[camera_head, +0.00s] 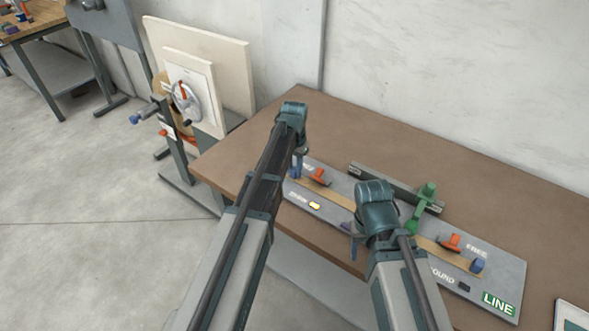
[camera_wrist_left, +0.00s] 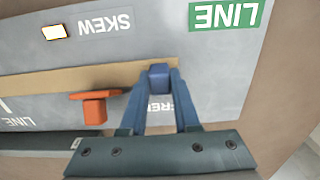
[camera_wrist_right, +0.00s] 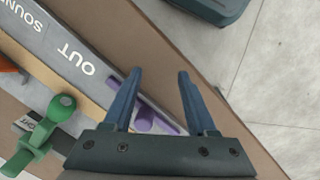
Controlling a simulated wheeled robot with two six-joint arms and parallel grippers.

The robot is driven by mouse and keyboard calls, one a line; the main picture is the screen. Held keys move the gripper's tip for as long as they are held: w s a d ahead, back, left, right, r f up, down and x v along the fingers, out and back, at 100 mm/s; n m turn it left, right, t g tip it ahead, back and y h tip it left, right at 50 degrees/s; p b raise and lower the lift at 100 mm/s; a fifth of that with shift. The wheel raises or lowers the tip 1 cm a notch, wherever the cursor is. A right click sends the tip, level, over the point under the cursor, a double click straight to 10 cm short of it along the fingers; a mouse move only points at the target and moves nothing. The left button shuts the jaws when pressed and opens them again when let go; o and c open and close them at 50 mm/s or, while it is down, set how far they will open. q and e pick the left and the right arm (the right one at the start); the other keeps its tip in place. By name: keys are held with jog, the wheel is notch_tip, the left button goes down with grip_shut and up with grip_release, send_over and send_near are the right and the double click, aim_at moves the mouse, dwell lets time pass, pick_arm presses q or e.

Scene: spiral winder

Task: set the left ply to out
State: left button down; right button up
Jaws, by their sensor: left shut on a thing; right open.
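My left gripper (camera_head: 296,166) is shut on a small blue block (camera_wrist_left: 159,77) at one end of a tan strip (camera_wrist_left: 60,80), beside the word FREE. An orange handle (camera_wrist_left: 95,103) stands beside the block; it also shows in the head view (camera_head: 318,178). My right gripper (camera_wrist_right: 158,80) is open near a purple part (camera_wrist_right: 146,119) and the word OUT. The purple part lies partly between and below its fingers; I see no contact. In the head view, my right wrist covers the middle of the grey panel (camera_head: 510,270). No label reads "ply".
A second orange handle (camera_head: 449,243) and blue block (camera_head: 478,265) sit at the right. The SKEW lamp (camera_head: 314,205) is lit; the SOUND lamp (camera_head: 463,287) is dark.

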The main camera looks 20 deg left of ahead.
pick_arm(q)
jog(key=w+a, duration=0.1)
jog(key=a, duration=0.1)
jog(key=w+a, duration=0.1)
jog(key=a, duration=0.2)
jog(key=w+a, duration=0.1)
jog(key=a, duration=0.2)
pick_arm(e)
jog(key=shift+d, duration=0.1)
pick_arm(q)
jog(key=c, duration=0.7)
grip_release()
jog(key=shift+a, duration=0.1)
jog(key=shift+o, duration=0.3)
jog(key=shift+r, duration=0.1)
pick_arm(e)
jog(key=shift+r, duration=0.15)
